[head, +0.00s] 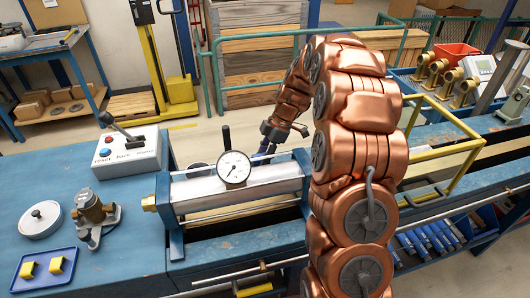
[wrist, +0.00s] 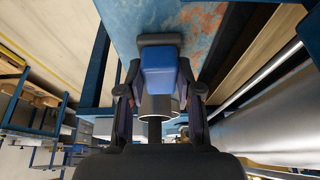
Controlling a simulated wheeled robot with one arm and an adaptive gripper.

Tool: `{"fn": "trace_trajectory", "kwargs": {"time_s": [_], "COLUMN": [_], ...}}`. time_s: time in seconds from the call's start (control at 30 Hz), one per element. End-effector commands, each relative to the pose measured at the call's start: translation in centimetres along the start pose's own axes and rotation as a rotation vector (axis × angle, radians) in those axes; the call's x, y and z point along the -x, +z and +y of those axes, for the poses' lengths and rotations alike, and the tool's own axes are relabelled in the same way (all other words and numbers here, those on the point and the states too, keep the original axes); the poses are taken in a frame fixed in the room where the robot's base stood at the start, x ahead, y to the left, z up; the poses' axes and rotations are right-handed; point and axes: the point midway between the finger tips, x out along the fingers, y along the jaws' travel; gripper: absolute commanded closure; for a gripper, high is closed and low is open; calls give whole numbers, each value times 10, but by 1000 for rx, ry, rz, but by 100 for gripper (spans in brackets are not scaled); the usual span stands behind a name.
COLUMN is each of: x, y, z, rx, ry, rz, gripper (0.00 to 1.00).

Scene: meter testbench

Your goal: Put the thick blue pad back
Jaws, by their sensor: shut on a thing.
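My gripper (head: 270,137) is behind the silver cylinder in the head view, pointing down, partly hidden by my arm. In the wrist view my gripper (wrist: 159,88) has its dark fingers closed on either side of a blue block, which I take as the thick blue pad (wrist: 158,66). A dark piece lies across the pad's far end. A grey round part shows between the fingers, nearer the palm. In the head view only a small bit of blue shows below the fingers, too small to identify surely.
The silver cylinder (head: 235,190) with a round dial gauge (head: 234,169) lies along the blue bench (head: 140,262). A control box (head: 127,152), a brass fitting (head: 92,212) and a small blue tray with yellow pieces (head: 43,283) stand at left. A yellow rail frame (head: 455,175) is at right.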

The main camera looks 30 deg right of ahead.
Motion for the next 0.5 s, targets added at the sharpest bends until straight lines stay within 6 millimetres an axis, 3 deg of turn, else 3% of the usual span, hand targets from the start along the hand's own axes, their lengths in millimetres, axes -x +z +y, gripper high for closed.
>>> {"fn": "trace_trajectory", "kwargs": {"time_s": [0.43, 0.47, 0.5], "x": [-6, -5, -4], "y": [3, 2, 2], "z": [1, 1, 1], "rx": [0, 0, -1], "ry": [2, 2, 2], "rz": [1, 1, 0], "gripper": [100, 65, 60]}}
